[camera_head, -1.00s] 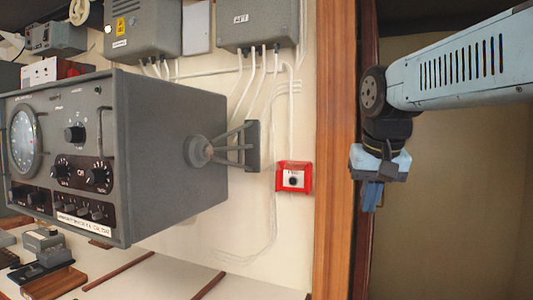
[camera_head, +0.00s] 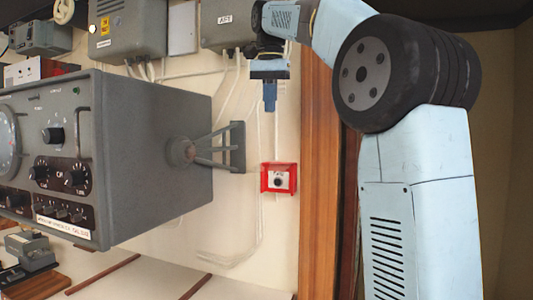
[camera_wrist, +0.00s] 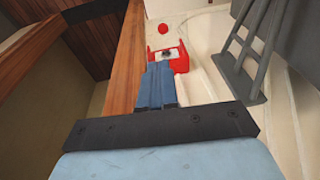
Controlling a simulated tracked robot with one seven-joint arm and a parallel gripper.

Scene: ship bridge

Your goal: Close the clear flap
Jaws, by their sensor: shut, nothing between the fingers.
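The red call box (camera_head: 279,178) is fixed to the cream wall, with a white face and a dark round button in the middle. It also shows in the wrist view (camera_wrist: 181,64), just beyond my fingertips. The clear flap is too faint to make out surely, so I cannot tell its angle. My gripper (camera_head: 270,108) is shut and empty, pointing down, above the box and a little to its left in the head view. In the wrist view my blue fingers (camera_wrist: 156,104) are together and overlap the near part of the box; they appear apart from it.
A large grey instrument console (camera_head: 155,150) with a wall bracket (camera_head: 236,146) stands left of the box. A wooden post (camera_head: 319,180) is close on its right. Grey junction boxes (camera_head: 227,24) and cables are above. The wall below the box is mostly clear.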

